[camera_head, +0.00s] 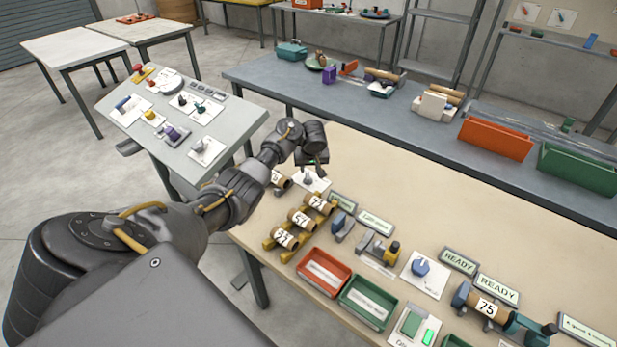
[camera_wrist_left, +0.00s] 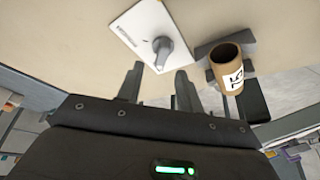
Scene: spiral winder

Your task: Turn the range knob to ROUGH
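A grey knob (camera_wrist_left: 162,50) sits on a white plate (camera_wrist_left: 138,28) on the beige table in the left wrist view. The plate's print is too small to read. The same knob (camera_head: 309,177) and plate (camera_head: 318,185) show in the head view, below my left gripper (camera_head: 315,166). In the wrist view the left gripper's two fingers (camera_wrist_left: 159,80) are spread with an empty gap, just short of the knob. I cannot tell which marking the knob points to. A blue knob (camera_head: 420,266) sits on another white plate farther right. My right gripper is not in view.
A cardboard tube (camera_wrist_left: 228,68) labelled 57 stands in a holder close right of the fingers. Several tubes lie on yellow racks (camera_head: 285,238). Red (camera_head: 324,272) and green (camera_head: 368,302) trays sit near the front edge. The table's back half is clear.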

